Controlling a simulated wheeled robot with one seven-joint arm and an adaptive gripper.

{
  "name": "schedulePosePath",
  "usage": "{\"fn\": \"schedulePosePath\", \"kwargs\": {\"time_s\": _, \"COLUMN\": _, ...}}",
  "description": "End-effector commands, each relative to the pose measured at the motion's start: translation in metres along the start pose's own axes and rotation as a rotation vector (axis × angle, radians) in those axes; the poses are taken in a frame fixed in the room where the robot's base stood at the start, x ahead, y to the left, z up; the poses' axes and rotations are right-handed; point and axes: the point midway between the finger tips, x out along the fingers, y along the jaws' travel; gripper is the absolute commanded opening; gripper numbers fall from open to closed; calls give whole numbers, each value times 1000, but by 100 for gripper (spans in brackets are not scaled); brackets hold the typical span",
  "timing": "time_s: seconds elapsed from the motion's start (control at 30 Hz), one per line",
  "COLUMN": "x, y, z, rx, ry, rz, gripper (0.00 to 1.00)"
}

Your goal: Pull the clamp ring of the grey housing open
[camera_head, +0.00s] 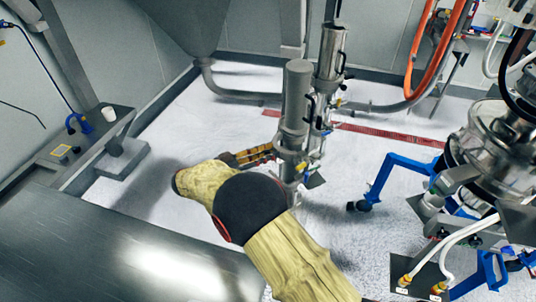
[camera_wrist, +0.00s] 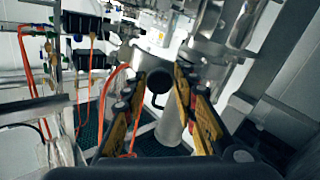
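The grey housing (camera_head: 297,88) is an upright cylinder at the middle of the head view. My gripper (camera_head: 268,153) reaches its lower part from the left, with yellow-black fingers pointing right. In the wrist view, my gripper (camera_wrist: 160,78) is open, with one finger on each side of a black round-ended handle (camera_wrist: 159,82). The handle is in front of a pale grey cylinder (camera_wrist: 172,118), and I see gaps between it and both fingers. I cannot make out the clamp ring clearly, nor whether the handle belongs to it.
A second metal cylinder (camera_head: 331,50) stands close behind the housing. A blue-legged frame (camera_head: 392,170) and a steel machine (camera_head: 500,140) are at the right. A steel table (camera_head: 120,250) fills the lower left. Orange hoses (camera_wrist: 104,95) hang at the left of the wrist view.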

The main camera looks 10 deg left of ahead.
Motion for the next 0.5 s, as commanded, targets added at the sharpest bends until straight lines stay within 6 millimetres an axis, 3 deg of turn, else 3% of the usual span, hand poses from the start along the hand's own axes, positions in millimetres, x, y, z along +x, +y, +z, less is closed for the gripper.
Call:
{"fn": "schedulePosePath", "kwargs": {"time_s": 0.17, "x": 0, "y": 0, "z": 2, "rx": -2, "ry": -1, "rz": 0, "gripper": 40}}
{"fn": "schedulePosePath", "kwargs": {"time_s": 0.5, "x": -4, "y": 0, "z": 2, "rx": -4, "ry": -1, "rz": 0, "gripper": 40}}
